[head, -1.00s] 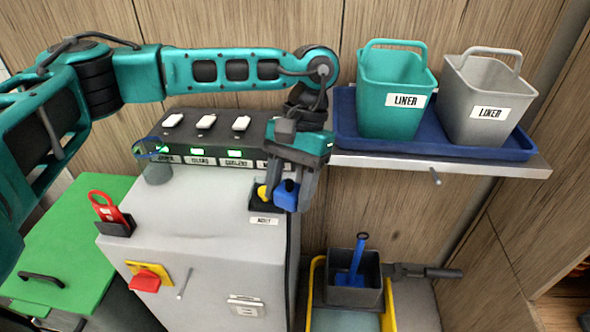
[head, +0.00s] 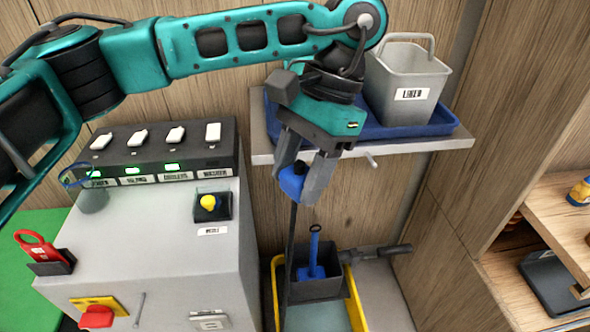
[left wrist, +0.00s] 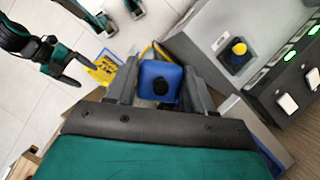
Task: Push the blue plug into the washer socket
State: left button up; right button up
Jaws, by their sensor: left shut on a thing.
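My left gripper (head: 303,188) is shut on the blue plug (head: 291,183), in the air right of the grey cabinet and in front of the shelf. In the left wrist view the blue plug (left wrist: 161,82) sits between the fingers, a round black part facing the camera. A dark strip runs down below it, possibly its cord. The dark socket strip (head: 120,163) stands at the cabinet's back; its rightmost place, labelled like washer (head: 214,173), has a raised white switch and no green light. The socket opening is too small to make out. My right gripper (left wrist: 82,70) appears open and empty in the left wrist view.
A black holder with a yellow knob (head: 208,202) stands on the cabinet top (head: 150,230). The shelf (head: 420,145) carries a blue tray and grey bin (head: 405,85). A yellow-edged cart with a dark bucket (head: 318,285) stands below.

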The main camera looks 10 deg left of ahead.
pick_arm(q)
jog(key=w+d+f+m+t+y, duration=0.1)
jog(key=w+d+f+m, duration=0.1)
jog(key=d+f+m, duration=0.2)
jog(key=shift+w+f+m+t, duration=0.3)
jog(key=shift+w+f, duration=0.05)
jog(key=shift+w, duration=0.05)
jog(key=s+a+r+n+g+h, duration=0.2)
jog(key=a+r+n, duration=0.6)
jog(key=r, duration=0.1)
jog(key=shift+s+r, duration=0.2)
jog(key=shift+s, duration=0.2)
jog(key=w+d+n+h, duration=0.2)
jog(key=w+d+n, duration=0.2)
jog(key=d, duration=0.6)
jog(key=shift+w+n+g, duration=0.3)
jog(key=shift+w, duration=0.05)
